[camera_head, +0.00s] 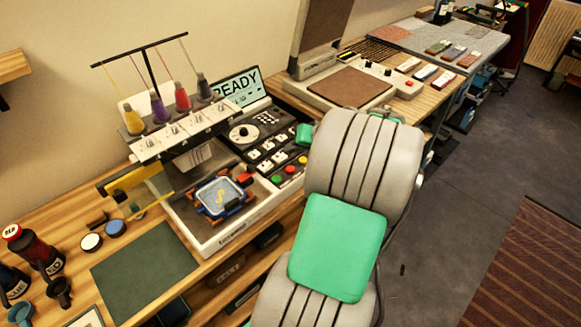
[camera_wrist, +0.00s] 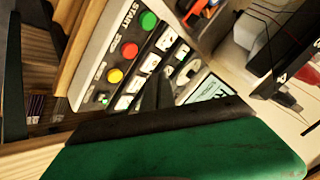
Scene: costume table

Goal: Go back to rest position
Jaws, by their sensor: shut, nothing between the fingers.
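My gripper (camera_wrist: 157,92) shows in the wrist view as dark fingers beyond a green housing. Its fingers are together and empty. They are in front of the embroidery machine's control panel (camera_wrist: 128,72), near the white keys, with the green, red and yellow buttons to the left. I cannot tell whether they touch the panel. In the head view my grey and green arm hides most of the gripper. The embroidery machine (camera_head: 232,240) stands left of my arm, with its screen (camera_head: 238,87) reading READY. A blue hoop (camera_head: 220,197) sits on its bed.
Thread cones (camera_head: 158,107) stand on top of the machine. A flat press (camera_head: 350,92) stands open behind. Grey floor (camera_head: 450,190) is clear at the right.

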